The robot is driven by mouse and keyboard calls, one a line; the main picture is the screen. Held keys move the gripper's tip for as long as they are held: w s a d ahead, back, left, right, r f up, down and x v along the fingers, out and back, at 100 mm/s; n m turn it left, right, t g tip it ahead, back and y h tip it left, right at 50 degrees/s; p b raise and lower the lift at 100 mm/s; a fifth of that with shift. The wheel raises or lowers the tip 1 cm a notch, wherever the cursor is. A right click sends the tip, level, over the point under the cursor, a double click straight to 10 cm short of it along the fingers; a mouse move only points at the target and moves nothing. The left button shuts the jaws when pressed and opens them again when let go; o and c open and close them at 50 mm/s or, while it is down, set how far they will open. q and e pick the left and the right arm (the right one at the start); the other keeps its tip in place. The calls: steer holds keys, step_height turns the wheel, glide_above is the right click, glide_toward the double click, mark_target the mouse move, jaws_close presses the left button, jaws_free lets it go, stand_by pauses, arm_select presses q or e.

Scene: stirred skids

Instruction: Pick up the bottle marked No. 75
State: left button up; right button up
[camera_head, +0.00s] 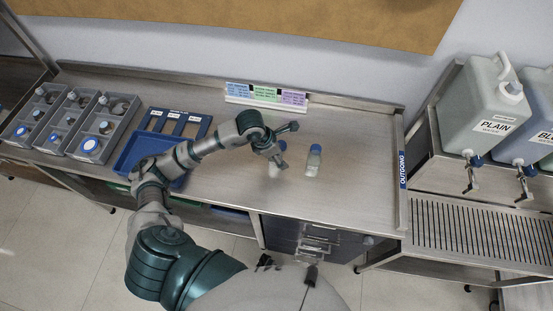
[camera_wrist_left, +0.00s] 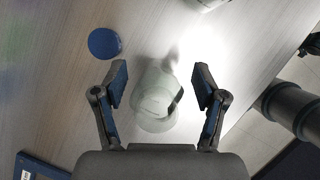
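My left gripper (camera_head: 286,146) is over the middle of the steel bench, its fingers spread. In the left wrist view the open left gripper (camera_wrist_left: 161,82) has a pale, translucent bottle (camera_wrist_left: 154,103) between its fingers, with gaps at both sides. In the head view this bottle (camera_head: 274,170) is partly hidden by the gripper. A second pale bottle with a blue cap (camera_head: 314,160) stands just to the right. No number is readable on either bottle. My right gripper is not in view.
A blue tray (camera_head: 130,153) and grey crates (camera_head: 67,125) stand at the left. Coloured cards (camera_head: 266,95) stand at the back. An OUTGOING edge strip (camera_head: 402,170) and large jugs (camera_head: 490,105) are at the right.

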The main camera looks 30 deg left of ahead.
arm_select(q)
steer(key=shift+a, duration=0.15)
steer(key=c, duration=0.8)
steer(key=shift+a+f, duration=0.1)
steer(key=shift+a, duration=0.15)
steer(key=shift+c, duration=0.7)
steer(key=shift+d, duration=0.1)
